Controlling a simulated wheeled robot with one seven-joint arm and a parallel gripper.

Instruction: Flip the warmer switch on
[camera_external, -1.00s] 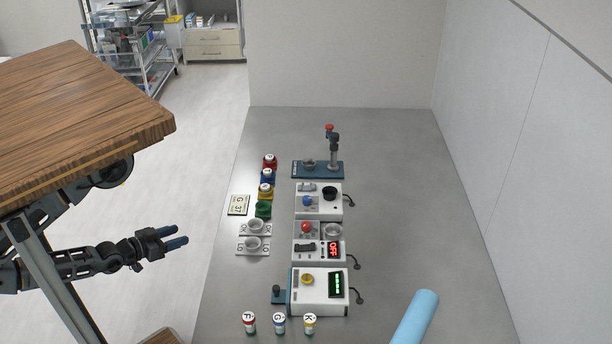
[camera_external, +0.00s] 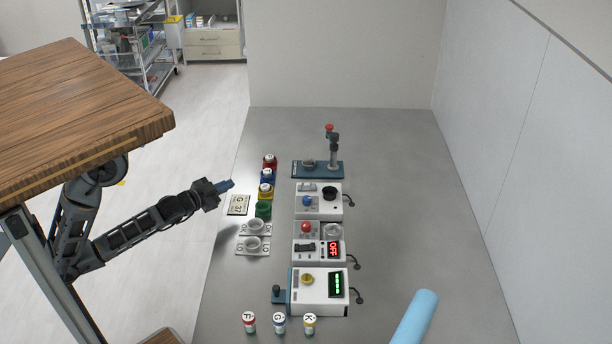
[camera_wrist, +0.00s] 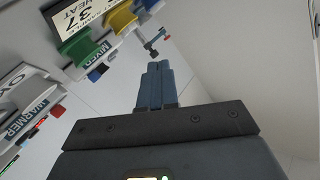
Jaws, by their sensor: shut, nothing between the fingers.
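The warmer (camera_external: 318,257) is the white box in the middle of the row of devices, with a red display reading OFF (camera_external: 334,249). Its dark switch (camera_external: 305,248) sits on the top left of the box; its position is too small to tell. In the wrist view the WARMER label (camera_wrist: 30,121) shows at the lower left, seen at a steep tilt. My gripper (camera_external: 231,184) is shut and empty, raised at the table's left edge, up and left of the warmer and well apart from it. Its closed blue fingers (camera_wrist: 158,66) show in the wrist view.
The mixer (camera_external: 319,212) stands behind the warmer, and a white box with a green display (camera_external: 312,305) in front. Colored containers (camera_external: 264,209), white cup holders (camera_external: 252,253) and a 37 card (camera_external: 238,205) line the left side. The right of the table (camera_external: 400,200) is mostly clear.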

